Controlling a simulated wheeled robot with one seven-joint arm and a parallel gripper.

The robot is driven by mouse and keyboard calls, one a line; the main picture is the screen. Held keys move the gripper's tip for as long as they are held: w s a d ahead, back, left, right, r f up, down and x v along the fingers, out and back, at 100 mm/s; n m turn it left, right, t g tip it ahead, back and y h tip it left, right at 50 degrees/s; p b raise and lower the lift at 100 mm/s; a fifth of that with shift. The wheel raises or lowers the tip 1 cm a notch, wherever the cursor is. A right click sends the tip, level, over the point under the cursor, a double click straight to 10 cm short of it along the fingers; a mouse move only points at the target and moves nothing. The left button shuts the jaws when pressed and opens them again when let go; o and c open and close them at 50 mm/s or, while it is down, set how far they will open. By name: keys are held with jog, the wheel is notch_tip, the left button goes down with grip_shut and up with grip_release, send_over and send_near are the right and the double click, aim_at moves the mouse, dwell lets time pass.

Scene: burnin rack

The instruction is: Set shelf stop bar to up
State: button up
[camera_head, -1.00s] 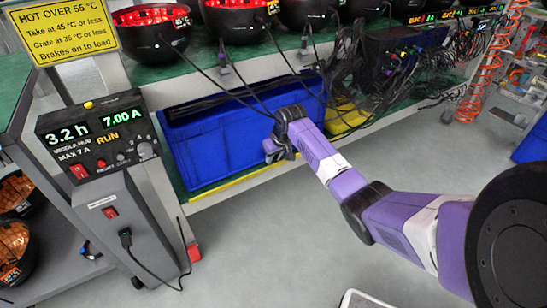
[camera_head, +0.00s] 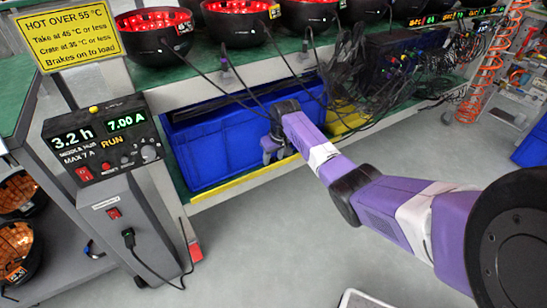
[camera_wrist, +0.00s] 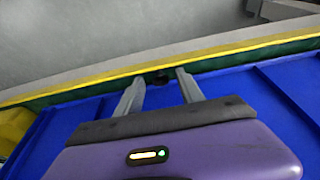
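The shelf stop bar appears to be the long yellow strip (camera_head: 235,185) along the front edge of the lower shelf, below the blue crate (camera_head: 222,150). It looks low against the shelf edge.
A grey control post (camera_head: 130,200) with a lit display stands at left. Several black bowls glowing red, one here (camera_head: 155,38), sit on the upper shelf, with cables hanging down near my arm.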

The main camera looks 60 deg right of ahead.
jog(key=p+v, duration=0.3)
jog(key=v, duration=0.4)
jog(key=shift+r+p, duration=0.4)
